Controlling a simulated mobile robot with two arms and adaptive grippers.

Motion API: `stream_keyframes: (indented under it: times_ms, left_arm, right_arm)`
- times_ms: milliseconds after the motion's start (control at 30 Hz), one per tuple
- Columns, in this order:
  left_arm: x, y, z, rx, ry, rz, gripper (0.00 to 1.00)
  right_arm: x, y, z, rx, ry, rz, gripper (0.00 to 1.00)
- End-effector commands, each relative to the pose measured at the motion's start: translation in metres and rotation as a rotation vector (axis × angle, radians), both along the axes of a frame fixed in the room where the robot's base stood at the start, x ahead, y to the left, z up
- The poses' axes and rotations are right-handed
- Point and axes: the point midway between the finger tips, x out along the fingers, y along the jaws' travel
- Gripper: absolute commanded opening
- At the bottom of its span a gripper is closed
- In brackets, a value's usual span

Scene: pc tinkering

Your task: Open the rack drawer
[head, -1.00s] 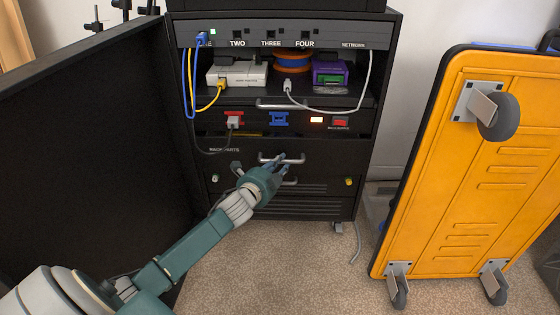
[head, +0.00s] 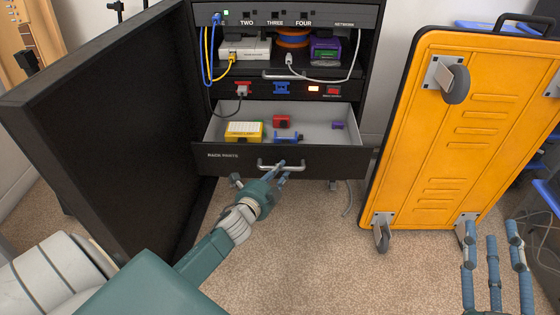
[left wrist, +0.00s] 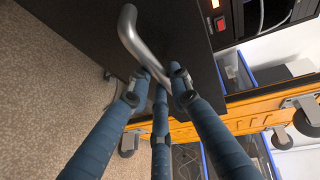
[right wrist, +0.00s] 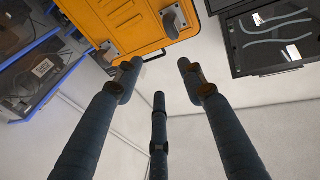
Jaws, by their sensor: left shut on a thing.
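The rack drawer (head: 225,158), labelled "RACK PARTS", is pulled out from the black rack, and its pale inside shows. It holds a yellow box with a white top (head: 243,131), a red part (head: 281,121), a blue part (head: 287,137) and a small purple part (head: 338,125). My left gripper (head: 280,174) is at the silver drawer handle (head: 266,166). In the left wrist view its fingers are closed around one end of the handle (left wrist: 128,32). My right gripper (head: 492,235) is at the lower right, its fingers apart and empty, also in the right wrist view (right wrist: 158,80).
The open black rack door (head: 110,130) stands on the left. A yellow wheeled cart (head: 450,140) stands upright on the right. Carpet (head: 310,240) is clear in front of the drawer.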

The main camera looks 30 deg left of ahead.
Motion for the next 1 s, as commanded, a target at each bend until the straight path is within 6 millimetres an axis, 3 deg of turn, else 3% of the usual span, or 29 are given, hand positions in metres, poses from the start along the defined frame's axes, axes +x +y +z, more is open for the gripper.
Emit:
stream_keyframes:
  times_ms: [200, 400, 433, 533, 833, 1000]
  left_arm:
    - [-0.018, -0.012, 0.0, -0.003, 0.0, 0.0, 0.0]
    - [-0.019, -0.013, 0.0, -0.001, -0.001, -0.001, 0.0]
    - [-0.019, -0.013, 0.0, -0.001, -0.001, -0.001, 0.21]
    - [-0.019, -0.012, 0.0, -0.001, -0.001, -0.001, 0.39]
    - [-0.02, -0.012, 0.0, 0.0, -0.001, -0.001, 0.39]
    - [-0.037, -0.015, 0.002, 0.0, 0.001, 0.0, 0.39]
  right_arm:
    - [0.0, -0.005, -0.038, -0.044, 0.169, -0.011, 0.4]
    - [0.0, -0.006, -0.045, -0.051, 0.191, -0.012, 0.4]
    - [0.0, -0.006, -0.045, -0.05, 0.192, -0.012, 0.4]
    - [0.0, -0.006, -0.045, -0.049, 0.191, -0.012, 0.4]
    - [0.0, -0.005, -0.045, -0.049, 0.189, -0.011, 0.4]
    - [0.0, -0.005, -0.045, -0.049, 0.189, -0.011, 0.4]
